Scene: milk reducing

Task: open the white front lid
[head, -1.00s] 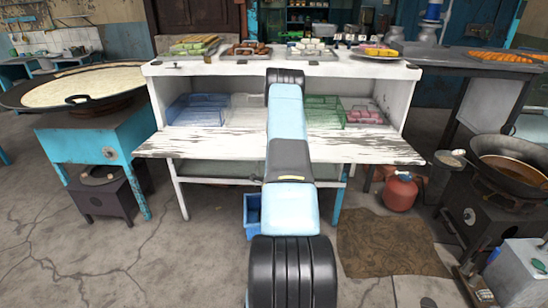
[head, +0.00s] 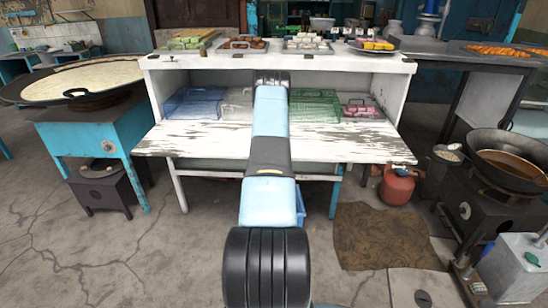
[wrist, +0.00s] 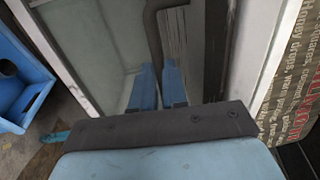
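The white front lid (head: 205,140) is a worn panel with peeling paint. In the head view it lies roughly flat, projecting from the front of the white cabinet (head: 158,98), whose interior shows behind it. My arm reaches over the lid in the head view, and its far end hides the gripper there. In the wrist view my gripper's (wrist: 157,84) two blue fingers lie close together near a dark bent bar (wrist: 153,28). I cannot tell whether they touch or hold it. White frame edges stand on both sides of the bar.
Blue (head: 195,104) and green (head: 316,108) baskets sit inside the cabinet, with food trays on top. A wide pan (head: 85,80) stands left. A red gas bottle (head: 397,187) and a wok (head: 510,160) stand right. Some floor in front is clear.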

